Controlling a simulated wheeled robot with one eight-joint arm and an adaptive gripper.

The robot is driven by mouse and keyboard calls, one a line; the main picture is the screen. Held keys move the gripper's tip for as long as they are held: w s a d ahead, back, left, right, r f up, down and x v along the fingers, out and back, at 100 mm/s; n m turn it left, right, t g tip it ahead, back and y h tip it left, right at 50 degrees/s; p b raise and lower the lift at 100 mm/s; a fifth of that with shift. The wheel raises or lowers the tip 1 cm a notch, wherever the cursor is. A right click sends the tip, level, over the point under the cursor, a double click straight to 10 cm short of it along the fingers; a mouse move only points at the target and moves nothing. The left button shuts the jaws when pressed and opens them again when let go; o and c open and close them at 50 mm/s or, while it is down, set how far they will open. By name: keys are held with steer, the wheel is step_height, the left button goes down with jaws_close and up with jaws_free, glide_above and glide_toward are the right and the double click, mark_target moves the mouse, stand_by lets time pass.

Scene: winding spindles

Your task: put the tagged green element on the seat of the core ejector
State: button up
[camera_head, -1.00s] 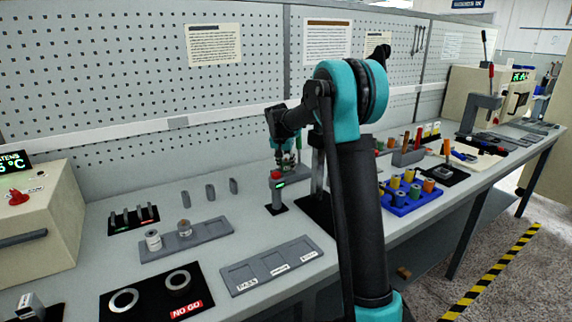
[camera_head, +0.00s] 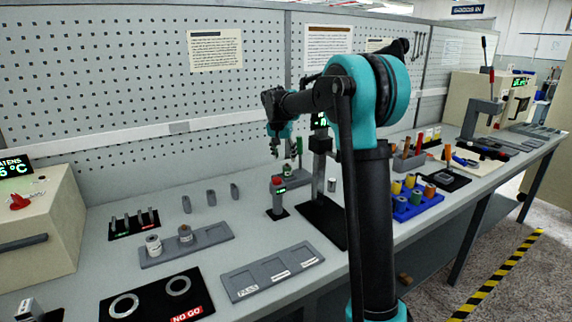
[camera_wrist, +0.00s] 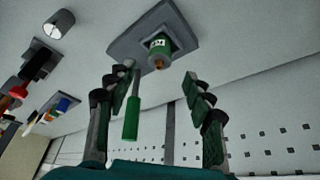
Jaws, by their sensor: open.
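A green cylindrical element with a pale tag (camera_wrist: 158,46) stands on a raised square pad of a grey plate (camera_wrist: 122,45) in the wrist view. In the head view it is the small green thing (camera_head: 288,170) near the back of the bench. I cannot tell for certain whether this plate is the core ejector's seat. My gripper (camera_wrist: 160,95) is open and empty, its fingers apart and clear of the element. In the head view my gripper (camera_head: 286,150) hangs just above it. A green rod (camera_wrist: 132,118) shows beside the left finger; its mount is unclear.
A red-topped post (camera_head: 277,195) stands just in front of the green element. A grey column on a black base (camera_head: 325,225) is close to its right. A blue tray of spools (camera_head: 415,207) is farther right. The empty grey tray (camera_head: 272,271) lies in front.

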steer(key=v, duration=0.3)
steer(key=shift+s+r, duration=0.1)
steer(key=shift+r, duration=0.2)
